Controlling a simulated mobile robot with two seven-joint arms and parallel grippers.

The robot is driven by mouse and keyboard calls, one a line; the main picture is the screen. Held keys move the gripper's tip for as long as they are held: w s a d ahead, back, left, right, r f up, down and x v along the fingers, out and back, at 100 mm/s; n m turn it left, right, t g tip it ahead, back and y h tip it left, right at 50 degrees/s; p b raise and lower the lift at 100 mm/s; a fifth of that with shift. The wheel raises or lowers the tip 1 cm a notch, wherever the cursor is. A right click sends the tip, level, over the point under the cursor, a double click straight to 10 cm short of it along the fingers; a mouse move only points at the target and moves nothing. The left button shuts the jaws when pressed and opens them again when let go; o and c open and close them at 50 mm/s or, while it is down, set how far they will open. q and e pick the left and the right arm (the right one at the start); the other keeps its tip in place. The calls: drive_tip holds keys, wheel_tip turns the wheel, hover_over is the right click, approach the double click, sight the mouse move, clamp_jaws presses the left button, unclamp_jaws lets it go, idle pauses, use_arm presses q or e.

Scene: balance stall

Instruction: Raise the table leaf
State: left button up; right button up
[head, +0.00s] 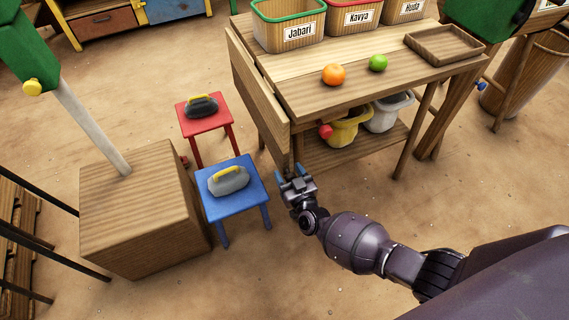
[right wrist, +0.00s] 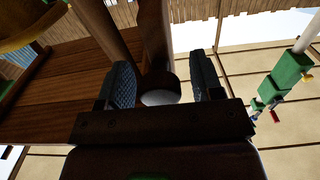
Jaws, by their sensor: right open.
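The table leaf (head: 258,100) hangs down from the left edge of the wooden table (head: 365,95). My right gripper (head: 290,173) is low beside the leaf's near lower corner, fingers pointing up and apart. In the right wrist view, its open fingers (right wrist: 162,75) have a pale rounded thing (right wrist: 160,97) and a dark wooden beam behind and between them. I cannot tell whether they touch anything. A wooden underside (right wrist: 60,85) fills the left of that view. A red knob (head: 326,131) shows under the tabletop. My left gripper is out of view.
An orange (head: 333,75), a green fruit (head: 378,63), a wooden tray (head: 444,44) and labelled bins (head: 290,37) are on the table. A blue stool (head: 232,200) and a red stool (head: 190,125) with weights, and a wooden box (head: 120,225), stand to the left.

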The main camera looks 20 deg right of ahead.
drive_tip(key=shift+w, duration=0.45)
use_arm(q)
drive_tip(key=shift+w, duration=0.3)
use_arm(e)
clamp_jaws()
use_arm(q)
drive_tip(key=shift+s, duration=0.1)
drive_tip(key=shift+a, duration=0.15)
use_arm(e)
drive_tip(key=shift+a, duration=0.2)
